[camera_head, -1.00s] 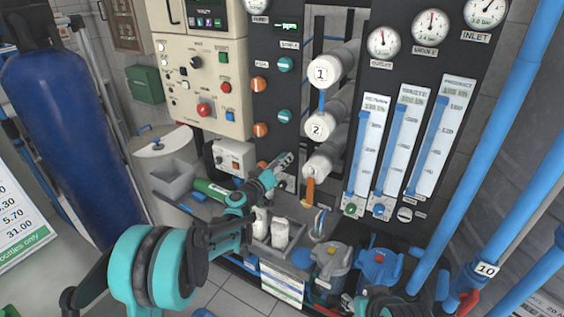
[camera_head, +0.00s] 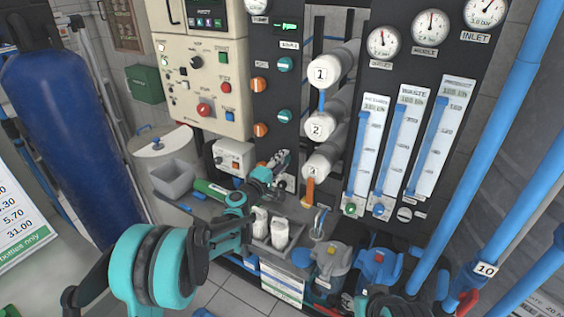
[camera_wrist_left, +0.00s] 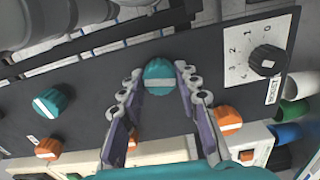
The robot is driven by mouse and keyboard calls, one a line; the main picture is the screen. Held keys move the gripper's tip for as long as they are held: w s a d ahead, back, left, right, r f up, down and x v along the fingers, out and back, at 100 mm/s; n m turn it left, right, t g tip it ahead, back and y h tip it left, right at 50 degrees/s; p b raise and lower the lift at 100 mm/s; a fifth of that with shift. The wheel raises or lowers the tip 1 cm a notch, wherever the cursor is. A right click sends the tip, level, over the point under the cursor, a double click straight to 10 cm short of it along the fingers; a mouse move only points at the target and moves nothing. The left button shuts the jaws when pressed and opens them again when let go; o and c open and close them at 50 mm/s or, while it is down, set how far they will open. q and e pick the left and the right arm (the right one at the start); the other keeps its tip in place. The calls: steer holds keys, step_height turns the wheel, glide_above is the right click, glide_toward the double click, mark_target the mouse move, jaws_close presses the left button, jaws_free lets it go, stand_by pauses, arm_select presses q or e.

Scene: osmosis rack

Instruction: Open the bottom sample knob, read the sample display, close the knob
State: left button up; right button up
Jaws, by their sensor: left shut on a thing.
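The bottom sample knob (camera_wrist_left: 158,76) is teal with a white mark across it. It sits between the fingers of my left gripper (camera_wrist_left: 155,82) in the left wrist view, and the fingertips are closed on its sides. In the head view my left gripper (camera_head: 281,161) is at the lower part of the dark panel and hides the knob. The teal sample knobs above it, upper (camera_head: 286,64) and middle (camera_head: 284,116), are free. The sample display (camera_head: 288,27) at the panel top is lit green; its text is too small to read surely.
Orange knobs (camera_head: 260,130) stand close left of the teal ones. White numbered cylinders (camera_head: 327,127) and flow meters are to the right. A black dial (camera_wrist_left: 267,60) is near the held knob. A grey tray with white bottles (camera_head: 280,232) lies below my gripper.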

arm_select(q)
steer(key=shift+n, duration=1.2)
steer(key=o, duration=1.2)
steer(key=shift+c, duration=0.2)
steer(key=v, duration=1.2)
